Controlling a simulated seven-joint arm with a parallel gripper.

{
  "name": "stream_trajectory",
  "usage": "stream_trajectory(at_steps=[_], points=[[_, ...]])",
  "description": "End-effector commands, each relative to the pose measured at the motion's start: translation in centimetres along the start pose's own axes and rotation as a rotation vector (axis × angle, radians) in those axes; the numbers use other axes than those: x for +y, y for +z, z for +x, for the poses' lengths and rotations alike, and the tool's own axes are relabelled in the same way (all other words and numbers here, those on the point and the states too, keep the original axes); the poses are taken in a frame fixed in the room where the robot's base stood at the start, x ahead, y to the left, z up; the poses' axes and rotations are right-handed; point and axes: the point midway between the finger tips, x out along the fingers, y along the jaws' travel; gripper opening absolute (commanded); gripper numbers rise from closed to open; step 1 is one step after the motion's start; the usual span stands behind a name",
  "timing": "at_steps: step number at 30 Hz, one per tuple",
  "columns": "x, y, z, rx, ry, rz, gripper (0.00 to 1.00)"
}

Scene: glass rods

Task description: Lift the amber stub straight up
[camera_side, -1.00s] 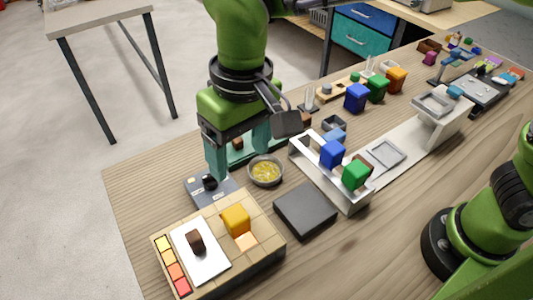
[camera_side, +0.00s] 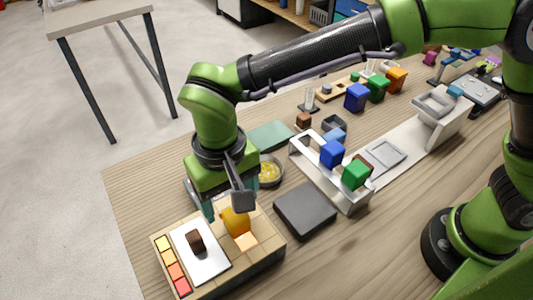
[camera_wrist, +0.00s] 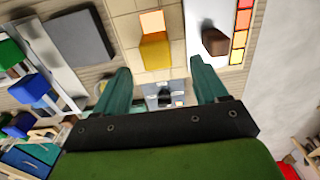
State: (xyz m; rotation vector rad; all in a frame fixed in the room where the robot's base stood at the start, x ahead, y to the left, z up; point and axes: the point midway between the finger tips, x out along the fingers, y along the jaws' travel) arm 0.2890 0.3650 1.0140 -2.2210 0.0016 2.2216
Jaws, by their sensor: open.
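The amber stub (camera_side: 236,221) is a yellow-orange block standing on the tan tiled board (camera_side: 262,262), beside a pale peach tile (camera_side: 246,241). The stub also shows in the wrist view (camera_wrist: 155,52), between and just beyond the fingertips. My gripper (camera_side: 221,210) is above the board at the stub's back side, with its green fingers pointing down. It is open and empty in the wrist view (camera_wrist: 160,68). I cannot tell whether a finger touches the stub.
A white plate (camera_side: 214,262) with a dark brown block (camera_side: 195,241) and a strip of coloured tiles (camera_side: 174,270) lies left of the stub. A bowl of yellow bits (camera_side: 270,171) stands behind. A dark grey slab (camera_side: 306,210) and a stand with blue and green blocks are to the right.

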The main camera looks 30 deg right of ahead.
Motion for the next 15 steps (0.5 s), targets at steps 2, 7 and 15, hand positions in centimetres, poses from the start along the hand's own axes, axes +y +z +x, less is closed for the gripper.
stream_trajectory(at_steps=[2,7,15], points=[[0.1,0.0,0.5,-0.001,0.0,0.0,0.72],[0.5,0.3,2.7,-0.002,0.003,0.0,0.72],[0.5,0.4,5.4,0.0,0.001,0.0,0.72]])
